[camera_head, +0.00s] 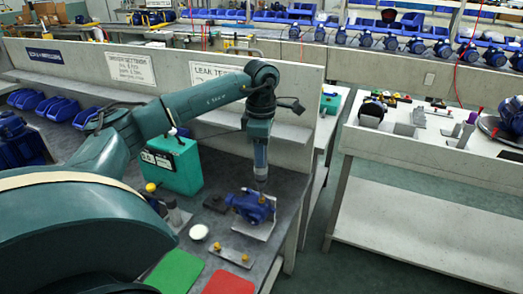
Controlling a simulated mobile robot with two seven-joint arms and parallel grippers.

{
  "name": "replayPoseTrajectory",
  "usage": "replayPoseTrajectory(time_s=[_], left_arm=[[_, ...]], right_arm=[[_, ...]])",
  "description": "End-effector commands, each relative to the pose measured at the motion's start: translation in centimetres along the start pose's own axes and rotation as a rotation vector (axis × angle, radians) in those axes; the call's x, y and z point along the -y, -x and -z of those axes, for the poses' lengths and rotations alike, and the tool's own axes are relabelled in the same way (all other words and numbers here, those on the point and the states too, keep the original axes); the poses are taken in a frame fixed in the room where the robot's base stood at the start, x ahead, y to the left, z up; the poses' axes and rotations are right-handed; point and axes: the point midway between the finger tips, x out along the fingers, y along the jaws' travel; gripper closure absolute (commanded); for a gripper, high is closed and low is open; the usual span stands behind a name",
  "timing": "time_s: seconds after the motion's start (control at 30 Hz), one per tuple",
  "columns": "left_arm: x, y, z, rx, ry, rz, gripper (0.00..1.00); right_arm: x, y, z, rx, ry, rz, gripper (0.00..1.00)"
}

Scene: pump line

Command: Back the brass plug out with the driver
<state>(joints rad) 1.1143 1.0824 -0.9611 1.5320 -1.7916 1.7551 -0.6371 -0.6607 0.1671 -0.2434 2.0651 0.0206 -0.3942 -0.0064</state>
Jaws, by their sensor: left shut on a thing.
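My left arm reaches in from the left and bends down over the bench, with my left gripper (261,165) pointing straight down. It is shut on what looks like the driver, mostly hidden in the jaws, its lower end just over the right part of the blue pump body (247,205). A small brass-yellow spot, perhaps the brass plug (262,198), shows on the pump under the gripper; I cannot tell whether the driver touches it. The pump sits on a light plate. My right gripper is out of view.
A green tester box (172,165) stands behind left of the pump. A plate with brass-coloured pieces (230,257), a white round dish (199,232), a green mat (175,271) and a red mat (229,283) lie in front. A partition wall with a shelf stands behind; another bench is at right.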

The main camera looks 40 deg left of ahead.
Motion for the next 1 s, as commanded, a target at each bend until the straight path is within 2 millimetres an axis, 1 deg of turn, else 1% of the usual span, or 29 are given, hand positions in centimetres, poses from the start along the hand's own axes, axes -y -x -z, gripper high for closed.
replayPoseTrajectory(time_s=[0.03,0.07,0.6,0.83,1.0], left_arm=[[0.3,-0.2,0.1,-0.011,-0.002,0.016,0.97],[0.3,0.0,0.1,-0.011,-0.002,0.015,0.97],[0.1,4.8,0.0,-0.003,-0.001,0.004,0.98],[0.0,6.5,0.0,-0.001,0.000,0.001,0.98],[0.0,6.9,0.0,-0.002,0.000,0.002,0.98]], right_arm=[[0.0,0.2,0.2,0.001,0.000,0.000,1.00],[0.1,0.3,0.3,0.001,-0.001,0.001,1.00],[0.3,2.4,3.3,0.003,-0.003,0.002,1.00],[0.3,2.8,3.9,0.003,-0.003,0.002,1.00],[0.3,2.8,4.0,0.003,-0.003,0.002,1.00]])
